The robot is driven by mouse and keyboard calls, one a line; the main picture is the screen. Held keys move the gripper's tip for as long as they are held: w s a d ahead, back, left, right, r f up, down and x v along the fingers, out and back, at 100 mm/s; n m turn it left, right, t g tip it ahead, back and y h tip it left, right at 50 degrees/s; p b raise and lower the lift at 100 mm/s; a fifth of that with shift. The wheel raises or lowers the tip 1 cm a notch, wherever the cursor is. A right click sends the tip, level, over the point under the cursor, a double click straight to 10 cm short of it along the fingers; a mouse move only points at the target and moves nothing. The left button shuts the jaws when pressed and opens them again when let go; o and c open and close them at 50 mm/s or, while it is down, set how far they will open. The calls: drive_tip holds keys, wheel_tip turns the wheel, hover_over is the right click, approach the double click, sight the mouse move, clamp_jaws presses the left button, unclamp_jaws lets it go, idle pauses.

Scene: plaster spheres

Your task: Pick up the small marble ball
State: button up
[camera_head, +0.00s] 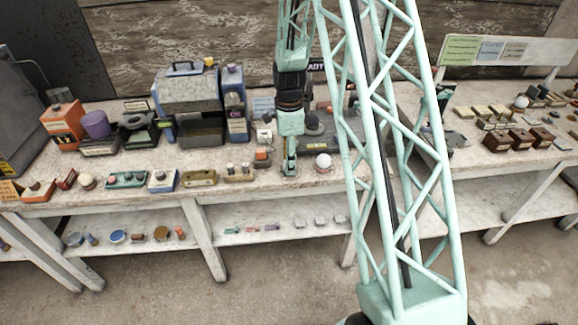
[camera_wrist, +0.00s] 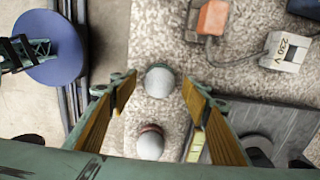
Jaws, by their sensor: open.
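Two pale balls show in the wrist view. One grey-white ball (camera_wrist: 159,81) lies on the speckled tabletop between my fingertips, with no clear contact on either side. The other ball (camera_wrist: 150,143) is nearer the palm and has a reddish ring at its edge. I cannot tell for certain which is the small marble ball. In the head view one white ball (camera_head: 323,161) stands near the front table edge, just right of my gripper (camera_head: 290,168). My gripper is open and points down, its yellow-padded fingers (camera_wrist: 159,82) spread apart and empty.
A white 230 V box (camera_wrist: 286,51) and an orange block with a cable (camera_wrist: 212,17) lie nearby on the table (camera_head: 335,184). A dark plate (camera_wrist: 285,125) is to the right in the wrist view. A grey toolbox (camera_head: 188,90) stands at the back left.

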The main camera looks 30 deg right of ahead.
idle(0.6)
drive_tip(key=c, duration=1)
